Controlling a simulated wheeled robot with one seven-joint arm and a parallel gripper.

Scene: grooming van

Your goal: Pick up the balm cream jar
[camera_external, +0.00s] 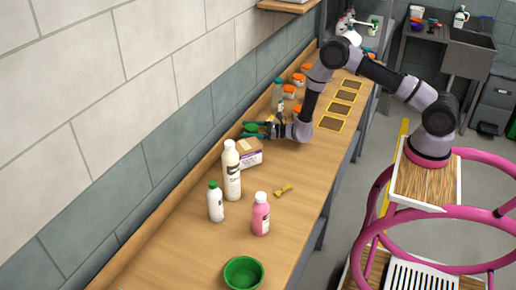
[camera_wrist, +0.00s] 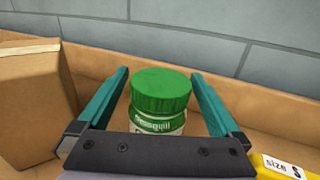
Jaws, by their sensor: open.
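The balm cream jar (camera_wrist: 160,100) has a ribbed green lid and a white and green label. In the wrist view it stands upright on the wooden counter, between the two teal fingers of my gripper (camera_wrist: 160,95). The fingers are open, one on each side of it, with a visible gap on both sides. The lower part of the jar is hidden behind my gripper's dark body. In the external view my gripper (camera_external: 252,129) is at the wall side of the counter, and the jar's green lid (camera_external: 251,127) shows small between the fingers.
A cardboard box (camera_wrist: 35,95) stands close left of my gripper. A yellow item marked "size S" (camera_wrist: 285,167) is at lower right. The tiled wall (camera_wrist: 200,35) is just behind. White bottles (camera_external: 232,175), a pink bottle (camera_external: 261,216) and a green bowl (camera_external: 243,273) stand nearer the camera.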

